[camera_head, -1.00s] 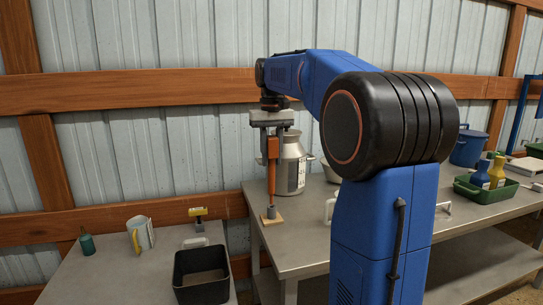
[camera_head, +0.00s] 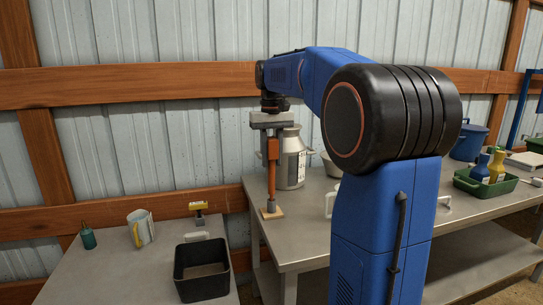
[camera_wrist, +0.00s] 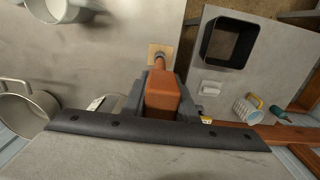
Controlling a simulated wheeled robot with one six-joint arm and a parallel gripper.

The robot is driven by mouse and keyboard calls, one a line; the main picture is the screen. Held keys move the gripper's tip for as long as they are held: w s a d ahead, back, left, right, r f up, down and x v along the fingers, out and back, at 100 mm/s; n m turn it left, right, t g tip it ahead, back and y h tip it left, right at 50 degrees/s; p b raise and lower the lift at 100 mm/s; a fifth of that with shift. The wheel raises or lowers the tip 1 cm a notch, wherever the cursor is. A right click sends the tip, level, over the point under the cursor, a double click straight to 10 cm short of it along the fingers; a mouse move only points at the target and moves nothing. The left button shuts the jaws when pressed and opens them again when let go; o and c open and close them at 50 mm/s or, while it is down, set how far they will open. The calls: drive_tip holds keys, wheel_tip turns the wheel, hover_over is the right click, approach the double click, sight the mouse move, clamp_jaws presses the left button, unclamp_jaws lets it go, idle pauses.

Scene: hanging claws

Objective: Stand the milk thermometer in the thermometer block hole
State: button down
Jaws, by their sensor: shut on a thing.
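The milk thermometer (camera_head: 272,177) is a long orange-brown stick with a thicker handle, hanging upright from my gripper (camera_head: 271,137). My gripper is shut on the handle, which also shows between the jaws in the wrist view (camera_wrist: 162,96). The thermometer block (camera_head: 273,213) is a small grey socket on a pale wooden base at the left corner of the long table. It also shows in the wrist view (camera_wrist: 153,51). The thermometer's lower end is right at the top of the grey socket. I cannot tell whether the tip is inside the hole.
A steel milk can (camera_head: 291,160) stands close behind the thermometer. The lower left table holds a black bin (camera_head: 201,287), a patterned mug (camera_head: 140,230) and a green bottle (camera_head: 88,237). A green tray (camera_head: 490,190) with bottles is at the right. Table space around the block is mostly clear.

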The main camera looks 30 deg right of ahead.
drive_tip(key=shift+f, duration=1.15)
drive_tip(key=c, duration=1.3)
unclamp_jaws()
drive_tip(key=shift+c, duration=0.2)
wheel_tip(320, 180, up, 17)
drive_tip(key=shift+r, duration=0.2)
